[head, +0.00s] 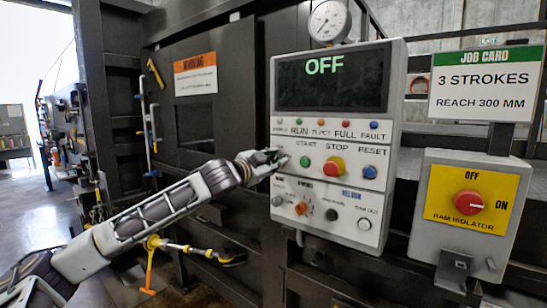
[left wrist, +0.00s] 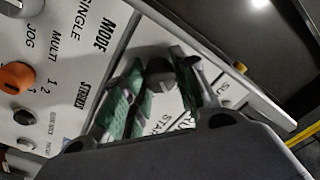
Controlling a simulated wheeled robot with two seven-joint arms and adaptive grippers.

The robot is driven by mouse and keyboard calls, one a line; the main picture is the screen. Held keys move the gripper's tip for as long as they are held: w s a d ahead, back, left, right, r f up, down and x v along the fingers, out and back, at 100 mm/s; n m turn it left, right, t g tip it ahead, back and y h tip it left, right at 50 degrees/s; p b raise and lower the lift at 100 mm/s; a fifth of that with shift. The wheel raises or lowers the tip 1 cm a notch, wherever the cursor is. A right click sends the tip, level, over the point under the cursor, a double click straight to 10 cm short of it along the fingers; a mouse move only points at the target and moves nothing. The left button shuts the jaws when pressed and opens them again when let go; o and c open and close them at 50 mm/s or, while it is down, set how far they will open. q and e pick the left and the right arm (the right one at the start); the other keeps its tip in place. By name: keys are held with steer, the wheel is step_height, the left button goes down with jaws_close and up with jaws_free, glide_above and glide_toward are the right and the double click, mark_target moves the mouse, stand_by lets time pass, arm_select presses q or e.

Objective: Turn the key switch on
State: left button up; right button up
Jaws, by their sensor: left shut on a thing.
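The control panel (head: 333,130) is a light grey box with a dark display (head: 332,78) that reads OFF in green. My left gripper (head: 275,160) is at the panel's left edge, beside the green START button (head: 305,162). In the left wrist view, the green-padded fingers of this gripper (left wrist: 162,95) close around a grey, round-topped key switch (left wrist: 160,76). The fingers hide most of the switch, so I cannot tell which way it is turned. My right gripper is not in view.
A red STOP button (head: 334,168) and a blue RESET button (head: 370,172) lie right of START. An orange knob (head: 301,208) sits below. A ram isolator (head: 469,207) and a job card (head: 486,84) stand at the right. A pressure gauge (head: 329,21) tops the panel.

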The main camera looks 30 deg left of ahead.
arm_select(q)
steer(key=m+p, duration=0.3)
steer(key=m, duration=0.2)
steer(key=shift+m, duration=0.4)
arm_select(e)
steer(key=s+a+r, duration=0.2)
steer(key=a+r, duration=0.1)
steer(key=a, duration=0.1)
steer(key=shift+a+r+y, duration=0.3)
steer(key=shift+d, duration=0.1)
arm_select(q)
steer(key=o, duration=1)
steer(key=shift+c, duration=0.2)
steer(key=shift+o, duration=0.3)
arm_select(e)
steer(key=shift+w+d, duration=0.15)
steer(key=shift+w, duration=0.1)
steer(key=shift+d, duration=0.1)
